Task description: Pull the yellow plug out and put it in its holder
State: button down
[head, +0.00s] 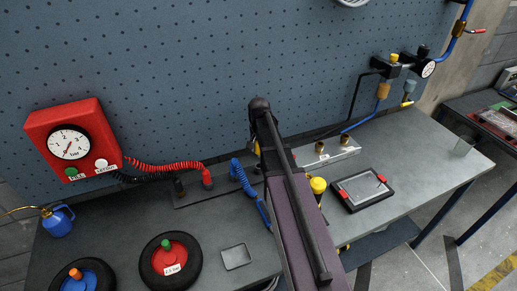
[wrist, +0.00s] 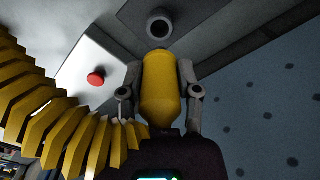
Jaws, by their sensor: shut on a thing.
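The yellow plug (wrist: 161,92) is upright in the middle of the wrist view, between the two grey fingers of my gripper (wrist: 160,90), which is shut on it. A yellow coiled cable (wrist: 72,140) curves across the left of that view. A grey ring with a dark centre (wrist: 160,26) shows just beyond the plug's far end; I cannot tell whether they touch. In the head view my arm hides most of the gripper and plug. A pale metal block with brass fittings (head: 337,157) stands on the bench behind my arm; I cannot tell if it is the holder.
A dark strip (head: 216,194) carries black, red and blue plugs with coiled cables. A red gauge box (head: 75,142) hangs on the pegboard. Two wheels (head: 170,261), a small tray (head: 236,257) and a framed tablet (head: 362,189) lie on the bench. The right end is mostly clear.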

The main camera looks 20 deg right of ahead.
aim_at(259, 155)
jog(key=shift+f+b, duration=2)
jog(key=shift+f, duration=0.15)
jog(key=shift+f+b, duration=1.6)
jog(key=shift+f, duration=0.05)
jog(key=shift+c, duration=1.1)
grip_release()
jog(key=s+a+n, duration=0.2)
jog(key=s+a, duration=0.3)
jog(key=s+a+n, duration=0.3)
jog(key=s+a, duration=0.1)
jog(key=s, duration=0.2)
jog(key=s+a+n, duration=0.2)
jog(key=s+a, duration=0.3)
jog(key=shift+s+a+n, duration=0.35)
jog(key=shift+s+n, duration=0.05)
